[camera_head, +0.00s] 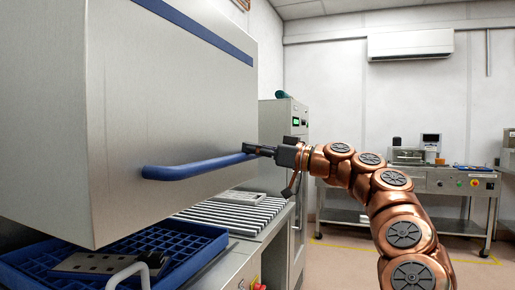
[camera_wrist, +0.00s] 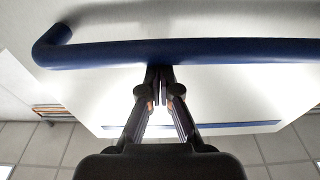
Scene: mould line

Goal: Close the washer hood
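The washer hood (camera_head: 165,110) is a large brushed-steel box with a blue stripe, filling the left of the head view. It is raised, with a gap between its lower edge and the blue rack below. Its blue bar handle (camera_head: 195,168) runs along the lower front; it also crosses the wrist view (camera_wrist: 230,52). My gripper (camera_head: 250,149) is at the handle's far end. In the wrist view my gripper (camera_wrist: 160,70) has its fingers together, side by side along the bar, with tips at its edge. Exact contact is hard to tell.
A blue rack (camera_head: 205,236) holding a metal plate (camera_head: 100,263) sits under the hood. A roller conveyor (camera_head: 235,216) lies beyond it, before a grey cabinet (camera_head: 285,120). A steel workbench (camera_head: 440,182) stands at the back right. Open floor lies between.

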